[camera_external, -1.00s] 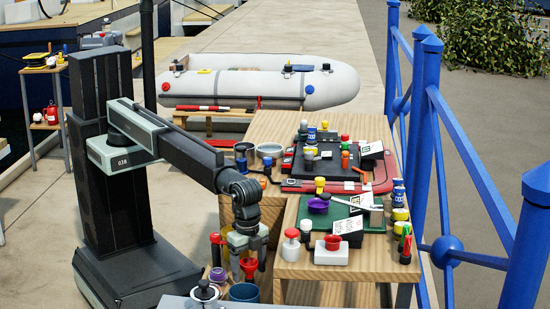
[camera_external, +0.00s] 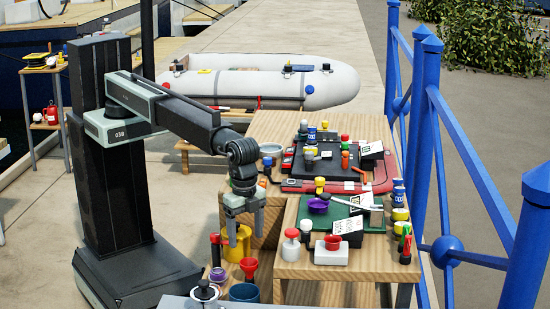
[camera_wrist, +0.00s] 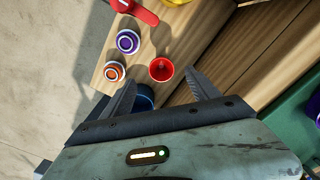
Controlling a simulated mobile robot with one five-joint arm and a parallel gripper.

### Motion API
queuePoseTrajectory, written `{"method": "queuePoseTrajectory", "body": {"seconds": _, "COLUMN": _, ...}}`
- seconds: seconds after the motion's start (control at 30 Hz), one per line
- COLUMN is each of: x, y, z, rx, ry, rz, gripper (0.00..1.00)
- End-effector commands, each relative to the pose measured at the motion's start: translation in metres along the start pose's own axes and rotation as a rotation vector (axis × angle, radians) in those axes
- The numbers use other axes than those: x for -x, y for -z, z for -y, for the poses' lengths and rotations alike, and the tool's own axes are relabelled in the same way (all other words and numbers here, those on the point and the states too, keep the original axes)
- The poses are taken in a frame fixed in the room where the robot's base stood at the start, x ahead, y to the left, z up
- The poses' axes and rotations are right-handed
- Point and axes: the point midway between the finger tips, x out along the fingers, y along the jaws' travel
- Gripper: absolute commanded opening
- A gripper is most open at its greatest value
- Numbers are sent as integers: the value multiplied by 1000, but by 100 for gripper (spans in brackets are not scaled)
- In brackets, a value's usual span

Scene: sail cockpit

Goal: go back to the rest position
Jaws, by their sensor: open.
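My gripper (camera_external: 246,235) hangs pointing down at the left side of the wooden stand, above the low shelf with small items. In the wrist view the two dark fingers of my gripper (camera_wrist: 162,88) are spread apart with nothing held between them. A red funnel-like cup (camera_external: 249,267) stands below the fingertips; it also shows just beyond them in the wrist view (camera_wrist: 161,69). A yellow container (camera_external: 239,243) is partly hidden behind the fingers. My arm reaches out from its dark column.
The wooden stand (camera_external: 270,226) holds a green board (camera_external: 365,220), a red mushroom-topped item (camera_external: 291,243) and several small things. A blue cup (camera_external: 244,292) stands low in front. A blue railing (camera_external: 432,150) bounds the right; pavement at the left is open.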

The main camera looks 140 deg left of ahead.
Motion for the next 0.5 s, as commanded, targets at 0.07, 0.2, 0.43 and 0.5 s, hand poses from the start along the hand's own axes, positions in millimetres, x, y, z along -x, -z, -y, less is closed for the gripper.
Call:
{"method": "queuePoseTrajectory", "body": {"seconds": 0.07, "x": 4, "y": -36, "z": -2, "rx": -1, "ry": 0, "rz": -1, "gripper": 70}}
{"method": "queuePoseTrajectory", "body": {"seconds": 0.2, "x": 11, "y": -122, "z": -5, "rx": -2, "ry": 0, "rz": -5, "gripper": 70}}
{"method": "queuePoseTrajectory", "body": {"seconds": 0.43, "x": 21, "y": -248, "z": 0, "rx": 0, "ry": 0, "rz": -10, "gripper": 70}}
{"method": "queuePoseTrajectory", "body": {"seconds": 0.5, "x": 24, "y": -277, "z": 8, "rx": 1, "ry": 0, "rz": -9, "gripper": 70}}
